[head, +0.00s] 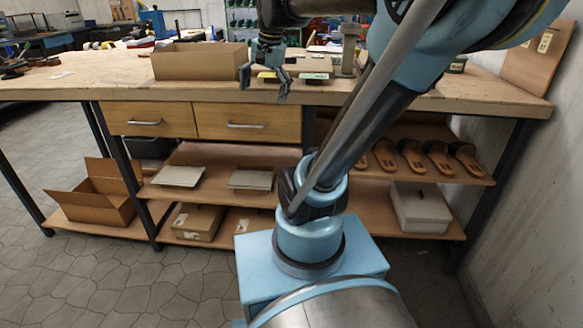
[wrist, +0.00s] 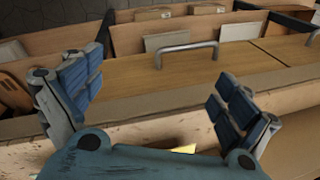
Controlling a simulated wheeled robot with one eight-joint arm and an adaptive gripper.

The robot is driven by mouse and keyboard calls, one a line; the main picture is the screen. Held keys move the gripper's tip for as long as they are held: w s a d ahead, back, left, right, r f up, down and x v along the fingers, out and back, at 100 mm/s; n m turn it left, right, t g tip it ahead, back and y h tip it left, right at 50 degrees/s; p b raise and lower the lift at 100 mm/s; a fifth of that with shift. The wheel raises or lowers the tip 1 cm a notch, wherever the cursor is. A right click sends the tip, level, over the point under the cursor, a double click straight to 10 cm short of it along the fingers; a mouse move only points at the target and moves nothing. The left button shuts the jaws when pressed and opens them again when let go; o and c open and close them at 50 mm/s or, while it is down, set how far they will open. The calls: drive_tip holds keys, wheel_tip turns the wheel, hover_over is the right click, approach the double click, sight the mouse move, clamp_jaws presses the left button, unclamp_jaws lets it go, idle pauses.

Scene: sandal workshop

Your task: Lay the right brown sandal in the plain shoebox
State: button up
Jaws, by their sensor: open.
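Several brown sandals lie in a row on the upper shelf under the bench at right in the head view. One brown sandal (head: 411,157) shows there; my arm hides part of the row. I cannot tell which is the right brown sandal. A brown rounded shape, probably a sandal (wrist: 12,95), shows at the left of the wrist view. An open cardboard box (head: 200,63) with no visible label stands on the bench, left of my gripper (head: 266,84). I cannot tell if it is the plain shoebox. My gripper is open and empty, fingers down by the bench's front edge, apart from the sandals.
The workbench (head: 115,82) has two closed drawers with a handle (wrist: 186,51). Grey panels (head: 178,177) lie on the shelf below. Lower down are an open carton (head: 95,200), a labelled box (head: 197,222) and a white box (head: 420,208). A wall (head: 545,175) bounds the right.

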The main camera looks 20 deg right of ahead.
drive_tip(key=s+d+f+n, duration=0.2)
drive_tip(key=s+f+n, duration=0.2)
drive_tip(key=s+f, duration=0.3)
drive_tip(key=s+d+f+n+h, duration=0.1)
drive_tip(key=s+d+f+n, duration=0.2)
drive_tip(key=s+f, duration=0.4)
wheel_tip(320, 180, down, 6)
drive_tip(key=shift+d+r+n, duration=0.15)
drive_tip(key=shift+d+n, duration=0.05)
drive_tip(key=shift+n, duration=0.2)
